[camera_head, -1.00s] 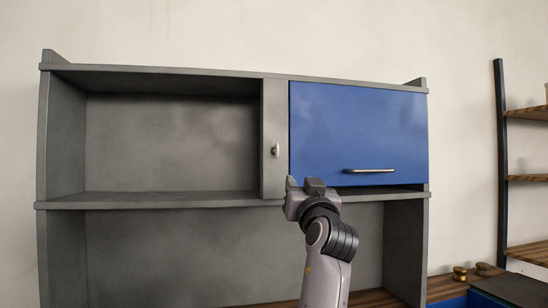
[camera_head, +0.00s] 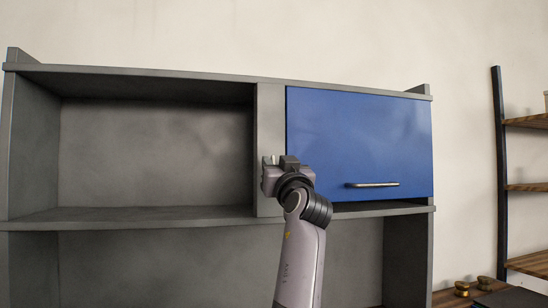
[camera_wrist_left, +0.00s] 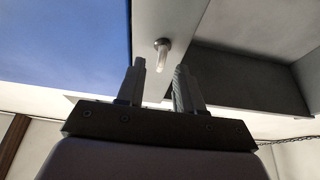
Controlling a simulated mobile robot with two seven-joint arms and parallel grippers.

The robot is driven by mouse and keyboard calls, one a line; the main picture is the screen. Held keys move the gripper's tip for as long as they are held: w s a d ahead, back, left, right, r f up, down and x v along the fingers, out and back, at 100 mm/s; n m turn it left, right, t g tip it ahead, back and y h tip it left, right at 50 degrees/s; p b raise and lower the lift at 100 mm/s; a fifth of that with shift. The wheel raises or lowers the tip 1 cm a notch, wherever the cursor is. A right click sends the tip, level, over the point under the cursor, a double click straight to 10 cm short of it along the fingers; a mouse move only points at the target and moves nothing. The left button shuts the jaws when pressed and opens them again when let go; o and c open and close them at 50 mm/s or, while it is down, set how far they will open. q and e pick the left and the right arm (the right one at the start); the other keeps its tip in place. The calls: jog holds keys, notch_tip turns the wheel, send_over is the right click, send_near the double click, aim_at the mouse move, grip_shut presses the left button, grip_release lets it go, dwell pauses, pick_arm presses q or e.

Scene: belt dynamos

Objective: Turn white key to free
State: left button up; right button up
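The white key (camera_wrist_left: 162,54) sticks out of the grey upright panel beside the blue door. In the left wrist view it shows just beyond the fingertips, in the gap between them, with room on both sides. My left gripper (camera_wrist_left: 160,70) is open and empty. In the head view my left gripper (camera_head: 279,161) is in front of the grey panel (camera_head: 270,115) and covers the key's place, so I cannot clearly make out the key there. My right gripper is not in view.
The blue door (camera_head: 360,140) with its bar handle (camera_head: 372,184) is shut, to the right of my gripper. An open, empty grey compartment (camera_head: 155,150) is to the left. A wooden shelf rack (camera_head: 497,170) stands at far right.

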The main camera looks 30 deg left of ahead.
pick_arm(q)
jog(key=shift+x, duration=1.2)
grip_shut()
